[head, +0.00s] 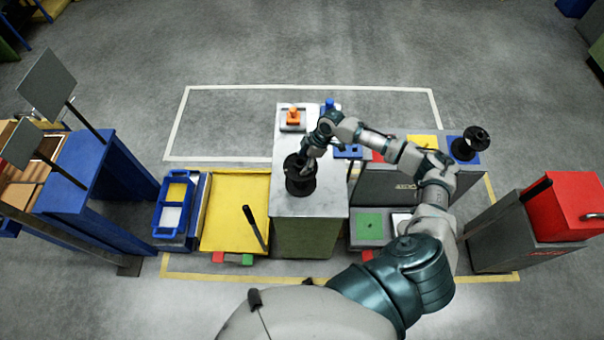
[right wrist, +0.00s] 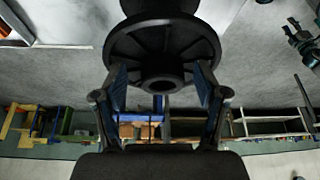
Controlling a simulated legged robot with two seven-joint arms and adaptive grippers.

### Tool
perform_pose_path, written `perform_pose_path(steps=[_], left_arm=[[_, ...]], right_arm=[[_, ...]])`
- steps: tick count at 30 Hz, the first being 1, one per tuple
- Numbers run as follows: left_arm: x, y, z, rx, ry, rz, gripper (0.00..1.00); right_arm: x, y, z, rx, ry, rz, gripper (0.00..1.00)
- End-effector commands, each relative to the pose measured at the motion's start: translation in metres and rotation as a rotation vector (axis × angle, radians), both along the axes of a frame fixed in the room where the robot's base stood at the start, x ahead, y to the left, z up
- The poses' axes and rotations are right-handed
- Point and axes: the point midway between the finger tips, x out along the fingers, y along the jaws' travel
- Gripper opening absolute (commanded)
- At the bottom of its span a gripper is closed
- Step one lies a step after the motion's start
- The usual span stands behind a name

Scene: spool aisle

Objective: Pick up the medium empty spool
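A black spool (head: 300,181) stands on the grey top of the middle bench, near its left edge. My right gripper (head: 307,158) is at this spool, reaching in from the right. In the right wrist view the spool's round flange and hub (right wrist: 162,75) fill the upper middle. The two fingers of my right gripper (right wrist: 160,85) stand apart on either side of the hub, with gaps showing, so it looks open. Another black spool (head: 470,143) stands on a blue pad at the right. My left gripper is not seen.
An orange item (head: 293,116) sits at the bench's back. A yellow tray (head: 236,185) and blue bin (head: 174,205) lie left of the bench. A grey unit with a green pad (head: 370,223) and a red box (head: 566,205) are at the right. Open floor lies behind.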

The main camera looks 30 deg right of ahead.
Motion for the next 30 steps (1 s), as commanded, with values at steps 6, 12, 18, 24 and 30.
perform_pose_path(steps=[6,12,18,24,30], left_arm=[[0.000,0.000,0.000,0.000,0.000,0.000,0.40],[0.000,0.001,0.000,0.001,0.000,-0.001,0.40],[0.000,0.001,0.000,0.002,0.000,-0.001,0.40],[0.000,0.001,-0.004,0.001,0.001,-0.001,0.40],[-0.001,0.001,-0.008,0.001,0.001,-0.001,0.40]], right_arm=[[0.001,0.001,0.000,0.000,0.000,0.001,0.11],[0.001,-0.001,-0.001,0.002,0.000,0.000,0.00],[0.001,-0.002,0.000,0.001,0.000,0.000,0.00],[0.001,-0.002,0.013,0.002,-0.003,0.001,0.00],[-0.005,0.001,0.036,0.000,0.000,0.003,0.00]])
